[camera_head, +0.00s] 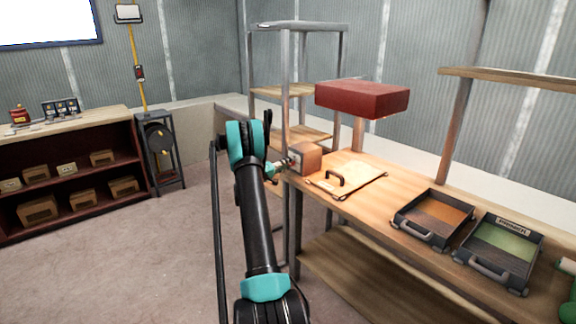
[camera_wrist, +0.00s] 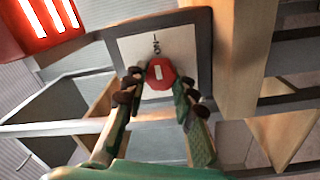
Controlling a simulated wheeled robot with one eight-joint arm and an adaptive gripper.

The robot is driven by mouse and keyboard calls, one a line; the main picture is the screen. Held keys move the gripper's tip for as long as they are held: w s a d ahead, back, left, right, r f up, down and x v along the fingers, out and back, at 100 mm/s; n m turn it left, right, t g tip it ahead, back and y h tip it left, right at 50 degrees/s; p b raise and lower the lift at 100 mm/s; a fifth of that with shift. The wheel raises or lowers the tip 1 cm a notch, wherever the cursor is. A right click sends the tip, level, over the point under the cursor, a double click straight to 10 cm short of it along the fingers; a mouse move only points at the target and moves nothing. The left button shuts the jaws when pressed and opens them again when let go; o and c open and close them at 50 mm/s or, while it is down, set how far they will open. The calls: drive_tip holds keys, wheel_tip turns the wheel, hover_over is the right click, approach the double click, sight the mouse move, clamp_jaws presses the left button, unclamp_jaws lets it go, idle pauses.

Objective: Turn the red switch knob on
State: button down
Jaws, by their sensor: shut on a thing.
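The red switch knob (camera_wrist: 160,73) sits on a pale square panel (camera_wrist: 193,50) in the wrist view. It has a white bar on its face, roughly upright in the picture, and a small dark mark on the panel just above it. My gripper (camera_wrist: 160,88) has one finger on each side of the knob and is shut on it. In the head view my gripper (camera_head: 284,163) reaches the left face of a wooden box (camera_head: 308,160) at the workbench's left end. The knob is too small or hidden to make out there.
The workbench (camera_head: 370,205) holds a wooden board with a black handle (camera_head: 350,188) and two trays, one orange (camera_head: 434,220) and one green (camera_head: 500,250). A red lamp hood (camera_head: 362,98) hangs above. A metal shelf rack (camera_head: 285,85) stands behind. Open floor lies to the left.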

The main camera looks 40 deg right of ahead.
drive_tip(key=c, duration=1.2)
unclamp_jaws()
drive_tip(key=shift+a, duration=0.1)
drive_tip(key=s+a, duration=0.1)
drive_tip(key=a, duration=1.1)
drive_tip(key=shift+f, duration=0.3)
